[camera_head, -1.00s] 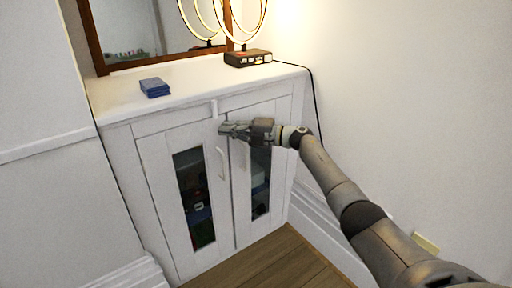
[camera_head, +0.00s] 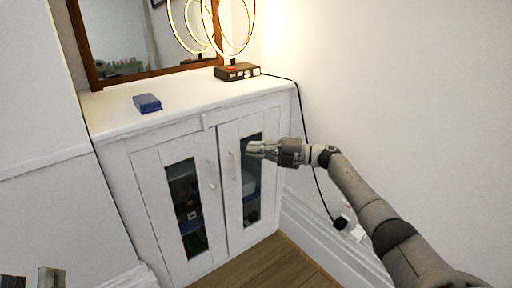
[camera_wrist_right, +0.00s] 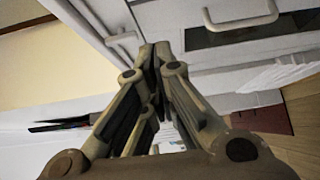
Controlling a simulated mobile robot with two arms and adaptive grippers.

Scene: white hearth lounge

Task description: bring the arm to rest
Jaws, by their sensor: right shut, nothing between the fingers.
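My right gripper (camera_head: 250,147) is shut and empty. In the head view it is in front of the upper part of the right glass door, just right of that door's handle (camera_head: 232,165). In the right wrist view its fingers (camera_wrist_right: 155,50) meet, with a cabinet handle (camera_wrist_right: 240,18) beyond them to the right. My right arm reaches in from the lower right. Two fingertips of my left gripper (camera_head: 31,279) show at the bottom left edge, with a gap between them; the rest is out of frame.
A cord runs down to a wall socket (camera_head: 341,222). Wooden floor (camera_head: 262,265) is clear in front.

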